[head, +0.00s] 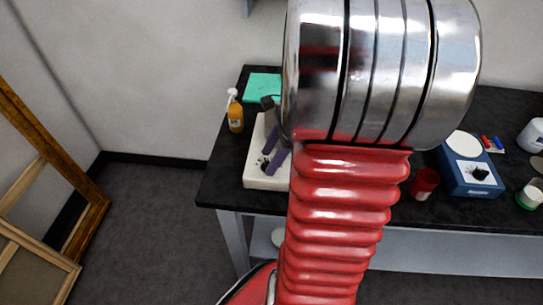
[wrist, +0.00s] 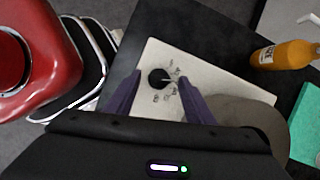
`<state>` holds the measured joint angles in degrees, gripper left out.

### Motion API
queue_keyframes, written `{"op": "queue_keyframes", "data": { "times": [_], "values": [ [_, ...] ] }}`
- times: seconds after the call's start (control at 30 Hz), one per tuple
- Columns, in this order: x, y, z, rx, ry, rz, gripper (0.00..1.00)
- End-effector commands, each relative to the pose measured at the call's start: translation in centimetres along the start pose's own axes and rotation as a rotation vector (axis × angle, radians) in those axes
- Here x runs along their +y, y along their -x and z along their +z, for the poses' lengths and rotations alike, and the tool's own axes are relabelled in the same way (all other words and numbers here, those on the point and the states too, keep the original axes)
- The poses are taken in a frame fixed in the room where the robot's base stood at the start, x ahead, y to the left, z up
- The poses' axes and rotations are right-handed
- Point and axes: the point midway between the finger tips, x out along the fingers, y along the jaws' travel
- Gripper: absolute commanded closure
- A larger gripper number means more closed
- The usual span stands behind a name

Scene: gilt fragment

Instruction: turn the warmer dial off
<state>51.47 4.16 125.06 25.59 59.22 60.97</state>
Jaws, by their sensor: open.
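A white box-shaped warmer (head: 262,184) stands at the left end of the dark bench, partly hidden behind my arm. In the wrist view its white top (wrist: 228,84) carries a round black dial (wrist: 159,78) with small marks around its right and lower side, too small to read. A pale pointer line on the dial points right. My gripper (wrist: 160,80) is open, with one purple finger on each side of the dial. I cannot tell if either finger touches it. In the head view the purple fingers (head: 270,160) reach down over the warmer.
A grey round plate (wrist: 248,122) sits on the warmer. A blue device (head: 472,178) with another dial and a red cup (head: 424,184) stand to the right.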

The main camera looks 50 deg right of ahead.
Motion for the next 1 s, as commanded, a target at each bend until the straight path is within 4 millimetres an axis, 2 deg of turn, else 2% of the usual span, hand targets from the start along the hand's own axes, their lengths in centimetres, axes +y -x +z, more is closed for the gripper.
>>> {"op": "queue_keyframes", "data": {
  "times": [0.37, 0.9, 1.0],
  "values": [
    [0.01, -0.47, -0.02, 0.0, -0.001, 0.0, 0.52],
    [-0.05, -0.42, -0.05, 0.0, -0.001, -0.002, 0.9],
    [-0.23, -0.34, -0.26, 0.001, -0.002, -0.003, 0.93]
  ]
}}
